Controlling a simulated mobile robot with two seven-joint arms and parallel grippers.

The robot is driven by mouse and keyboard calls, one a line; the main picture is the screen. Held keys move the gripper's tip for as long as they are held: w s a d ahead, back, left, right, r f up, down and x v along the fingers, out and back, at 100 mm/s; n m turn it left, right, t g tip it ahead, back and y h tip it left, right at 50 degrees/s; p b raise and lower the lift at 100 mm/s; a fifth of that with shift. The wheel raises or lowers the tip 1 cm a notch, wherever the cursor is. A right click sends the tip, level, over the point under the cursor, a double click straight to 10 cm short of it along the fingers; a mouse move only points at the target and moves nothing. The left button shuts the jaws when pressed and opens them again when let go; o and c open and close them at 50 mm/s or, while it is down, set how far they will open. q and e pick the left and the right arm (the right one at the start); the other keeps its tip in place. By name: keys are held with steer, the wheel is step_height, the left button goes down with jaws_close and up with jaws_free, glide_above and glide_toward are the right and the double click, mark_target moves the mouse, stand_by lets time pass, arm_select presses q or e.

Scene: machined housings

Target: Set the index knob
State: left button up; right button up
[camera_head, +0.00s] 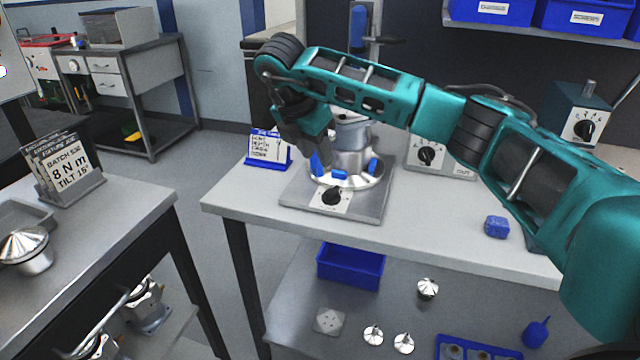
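A black knob (332,196) with a pointer sits on a pale dial plate at the front of a grey base plate (290,194) on the middle bench. A round metal housing (352,160) with blue clamp pieces (373,167) stands behind that knob. My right arm reaches in from the right. Its dark gripper (314,150) points down at the left side of the housing, above and behind the knob. The fingertips are too dark and overlapped to tell whether they are open or touching anything. My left gripper is not in view.
A grey box with another black dial knob (427,155) stands right of the fixture, and a teal box (583,115) with a dial further right. A blue-framed card (268,150) and a blue block (497,226) are on the bench.

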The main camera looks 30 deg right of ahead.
mark_target(330, 189)
steer(key=x, duration=1.1)
steer(key=shift+f, duration=0.25)
jaws_close()
